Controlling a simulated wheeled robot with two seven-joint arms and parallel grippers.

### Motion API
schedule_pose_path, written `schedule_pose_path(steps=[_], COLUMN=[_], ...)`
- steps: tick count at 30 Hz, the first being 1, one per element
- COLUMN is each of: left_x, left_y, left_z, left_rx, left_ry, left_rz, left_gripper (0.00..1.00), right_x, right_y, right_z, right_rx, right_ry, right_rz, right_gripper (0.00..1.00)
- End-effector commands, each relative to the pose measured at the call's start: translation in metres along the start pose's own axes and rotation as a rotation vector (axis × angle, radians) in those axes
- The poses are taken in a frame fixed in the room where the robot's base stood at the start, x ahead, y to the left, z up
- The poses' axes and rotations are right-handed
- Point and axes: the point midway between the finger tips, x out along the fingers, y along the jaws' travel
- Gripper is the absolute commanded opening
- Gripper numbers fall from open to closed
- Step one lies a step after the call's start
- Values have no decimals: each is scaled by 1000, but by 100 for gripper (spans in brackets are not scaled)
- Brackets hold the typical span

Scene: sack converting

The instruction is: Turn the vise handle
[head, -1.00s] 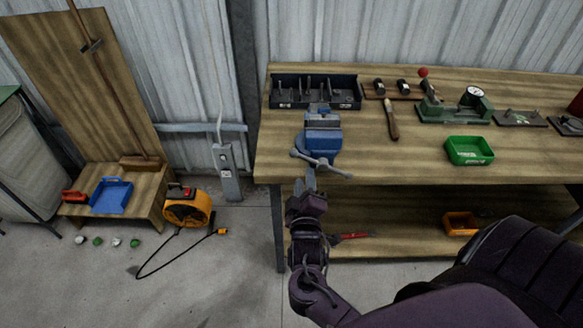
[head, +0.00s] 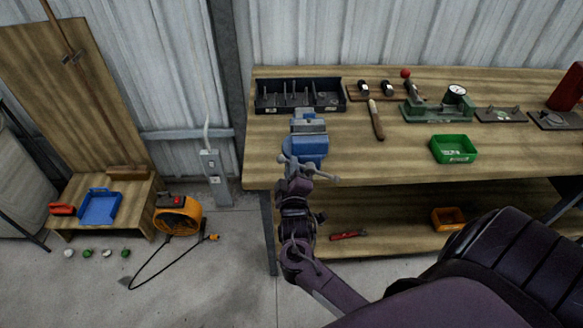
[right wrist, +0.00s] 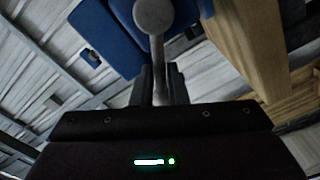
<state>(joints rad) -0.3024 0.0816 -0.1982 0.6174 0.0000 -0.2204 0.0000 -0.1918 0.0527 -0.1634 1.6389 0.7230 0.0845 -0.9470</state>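The blue vise (head: 306,148) stands at the front left edge of the workbench. Its grey handle bar (head: 322,177) crosses in front of the vise, slanting down to the right. My right gripper (head: 293,168) is at the left part of this bar, just below the vise. In the right wrist view, the bar (right wrist: 160,55) runs from a round grey end knob (right wrist: 155,15) down between my two dark fingers (right wrist: 160,87). The fingers stand close together with the bar filling the gap, so they look shut on it. My left gripper is not in view.
On the workbench (head: 400,165) are a black divided bin (head: 300,108), a file (head: 376,120), a green tray (head: 454,157) and a green press (head: 437,112). An orange bin (head: 448,219) sits on the lower shelf.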

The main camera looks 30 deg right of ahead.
Motion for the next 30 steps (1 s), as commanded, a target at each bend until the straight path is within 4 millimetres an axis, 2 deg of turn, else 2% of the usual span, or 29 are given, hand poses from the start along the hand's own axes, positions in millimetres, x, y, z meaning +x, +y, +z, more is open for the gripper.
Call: schedule_pose_path(steps=[17,23,30], left_x=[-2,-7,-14], left_y=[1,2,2], left_z=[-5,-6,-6], left_rx=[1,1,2], left_ry=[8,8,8], left_rz=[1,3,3], left_gripper=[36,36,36], right_x=[0,0,-1], right_y=[3,10,22], right_z=[0,0,3], right_rx=[39,147,357], right_ry=[-1,-2,-2], right_rz=[0,0,0], right_gripper=[0,0,0])
